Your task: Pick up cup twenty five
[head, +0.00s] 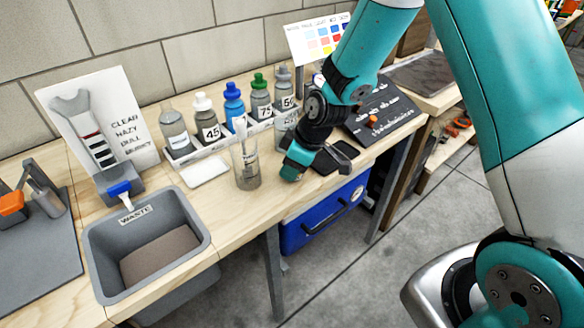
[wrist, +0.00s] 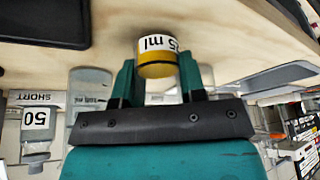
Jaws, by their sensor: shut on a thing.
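The small cup (wrist: 158,57) with a white "25 ml" label and a yellow band is between my gripper's (wrist: 158,82) two dark green fingers in the wrist view. The fingers are shut on its sides. Part of the leading "2" is turned out of sight. In the head view my gripper (head: 294,168) is low over the wooden bench near its front edge, right of a clear cylinder. I cannot make out the cup there; the gripper seems to hide it.
The clear tall cylinder (head: 246,163) stands close left of my gripper. Behind it, several labelled bottles stand in a white rack (head: 207,149). A dark flat pad (head: 335,158) lies to the right. The grey waste bin (head: 196,236) is at the left front.

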